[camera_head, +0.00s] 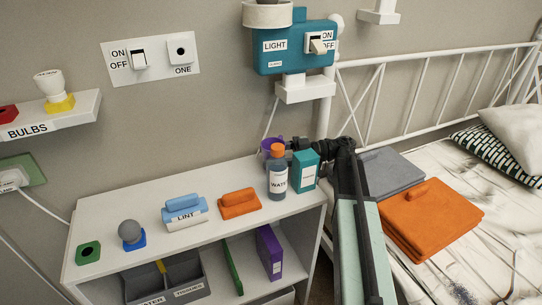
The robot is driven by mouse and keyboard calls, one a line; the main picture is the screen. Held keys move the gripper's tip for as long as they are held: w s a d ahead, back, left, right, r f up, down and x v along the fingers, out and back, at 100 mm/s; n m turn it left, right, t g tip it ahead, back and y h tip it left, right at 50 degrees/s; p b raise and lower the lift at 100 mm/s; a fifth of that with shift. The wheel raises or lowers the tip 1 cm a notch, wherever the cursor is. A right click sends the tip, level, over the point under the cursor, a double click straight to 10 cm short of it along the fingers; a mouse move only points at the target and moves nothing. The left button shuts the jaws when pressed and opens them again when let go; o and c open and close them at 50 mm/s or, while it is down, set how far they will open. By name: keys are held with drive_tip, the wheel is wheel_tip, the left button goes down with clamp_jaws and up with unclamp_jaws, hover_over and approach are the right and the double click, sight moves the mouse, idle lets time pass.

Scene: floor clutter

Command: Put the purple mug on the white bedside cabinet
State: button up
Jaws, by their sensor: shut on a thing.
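The purple mug (266,144) is at the back right of the white bedside cabinet (142,218), partly hidden behind a water bottle with an orange cap (277,178). My gripper (290,144) reaches in from the right and is shut on the mug. The fingertips are small and partly hidden by the bottle and a teal box (305,170). The mug is over or at the cabinet top's back edge; I cannot tell whether its base touches the top.
The cabinet top also bears an orange block (239,204), a blue lint holder (184,212), a grey ball on a blue base (131,234) and a green block (88,253). A teal light box (294,50) hangs above.

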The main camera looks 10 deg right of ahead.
drive_tip(key=shift+f+b, duration=0.6)
drive_tip(key=shift+b, duration=0.05)
drive_tip(key=o, duration=1.7)
